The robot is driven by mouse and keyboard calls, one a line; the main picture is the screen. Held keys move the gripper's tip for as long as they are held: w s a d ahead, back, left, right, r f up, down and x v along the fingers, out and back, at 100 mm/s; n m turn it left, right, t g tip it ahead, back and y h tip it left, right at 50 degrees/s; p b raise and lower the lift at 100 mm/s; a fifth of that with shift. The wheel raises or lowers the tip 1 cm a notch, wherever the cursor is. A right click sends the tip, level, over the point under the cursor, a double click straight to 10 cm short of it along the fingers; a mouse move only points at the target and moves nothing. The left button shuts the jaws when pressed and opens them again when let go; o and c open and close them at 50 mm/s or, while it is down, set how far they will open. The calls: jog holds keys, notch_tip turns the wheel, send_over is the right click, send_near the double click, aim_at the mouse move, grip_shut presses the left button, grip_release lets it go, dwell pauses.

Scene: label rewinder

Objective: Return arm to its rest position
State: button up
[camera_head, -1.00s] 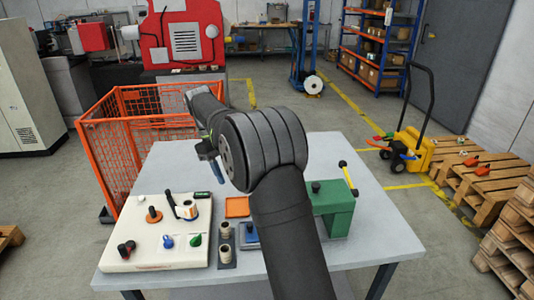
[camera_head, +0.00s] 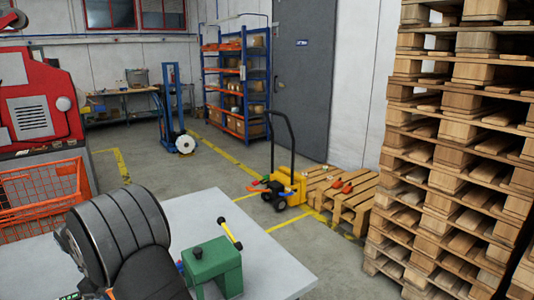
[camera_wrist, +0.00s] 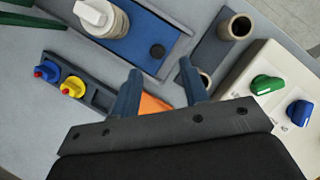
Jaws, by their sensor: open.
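My gripper (camera_wrist: 160,88) shows in the wrist view with its two blue fingers apart and nothing held between them. It hangs above the grey table (camera_wrist: 30,115). An orange tray (camera_wrist: 152,104) lies below, partly hidden by the fingers and gripper body. In the head view my arm's dark, ribbed joint fills the lower left, and the gripper is out of sight. The table (camera_head: 265,255) shows there in part, with the green device (camera_head: 213,265) and its yellow lever near my arm.

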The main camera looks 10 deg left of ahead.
jog(key=x, duration=0.5)
jog(key=shift+d+f, duration=0.1)
jog(key=shift+f, duration=0.05)
jog(key=o, duration=1.2)
jog(key=shift+o, duration=0.5)
jog(key=shift+w+r, duration=0.1)
jog(key=shift+r, duration=0.15)
jog(key=w+d+r+n+y, duration=0.2)
jog(key=r+n, duration=0.3)
jog(key=r, duration=0.6)
jog(key=w+d+r+n+y, duration=0.15)
jog(key=r+n, duration=0.25)
jog(key=r, duration=0.6)
notch_tip(320, 180, down, 10)
jog(key=shift+d+r+y, duration=0.15)
jog(key=shift+d+y, duration=0.2)
jog(key=shift+y, duration=0.1)
jog(key=shift+s, duration=0.1)
